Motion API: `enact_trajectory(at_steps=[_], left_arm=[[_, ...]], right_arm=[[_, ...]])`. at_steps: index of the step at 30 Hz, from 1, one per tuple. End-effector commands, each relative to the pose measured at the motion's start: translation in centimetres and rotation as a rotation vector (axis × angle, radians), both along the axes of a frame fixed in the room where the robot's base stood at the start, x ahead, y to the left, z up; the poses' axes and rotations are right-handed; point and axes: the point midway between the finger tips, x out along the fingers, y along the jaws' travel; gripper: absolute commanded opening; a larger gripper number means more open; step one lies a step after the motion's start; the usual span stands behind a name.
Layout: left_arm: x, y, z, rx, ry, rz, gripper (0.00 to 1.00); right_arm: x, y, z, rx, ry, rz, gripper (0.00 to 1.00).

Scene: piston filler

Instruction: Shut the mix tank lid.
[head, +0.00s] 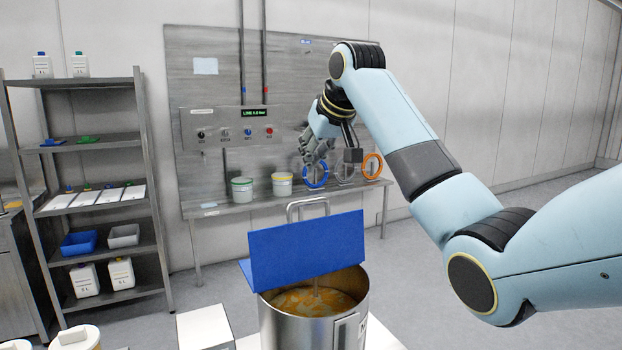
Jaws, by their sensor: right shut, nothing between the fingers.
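The mix tank (290,325) is a steel pot in the lower middle of the head view, with orange-brown liquid inside. Its blue lid (310,247) is raised and tilted up at the back of the rim, so the tank mouth is open. A metal loop handle (307,207) shows above the lid's top edge. My right gripper (314,160) is shut and empty. It is up and beyond the lid in the picture, in front of the wall panel, and apart from the lid. My left gripper is not in view.
A steel bench (235,207) at the back bears two white tubs, with a blue ring (316,176) and an orange ring (372,166) nearby. A shelf rack (140,170) with bottles stands left. A white box (205,328) is left of the tank. Floor at right is clear.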

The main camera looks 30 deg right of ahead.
Motion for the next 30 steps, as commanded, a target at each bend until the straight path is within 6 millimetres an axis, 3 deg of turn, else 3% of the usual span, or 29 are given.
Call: enact_trajectory(at_steps=[17,24,30], left_arm=[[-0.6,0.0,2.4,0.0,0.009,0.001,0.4],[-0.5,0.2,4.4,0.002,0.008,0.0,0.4],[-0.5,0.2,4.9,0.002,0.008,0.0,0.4]], right_arm=[[6.2,-0.2,-7.2,0.001,0.004,0.001,0.0],[3.1,-0.2,-7.1,-0.001,0.001,0.0,0.0],[2.1,-0.1,-7.3,-0.001,0.001,0.0,0.0]])
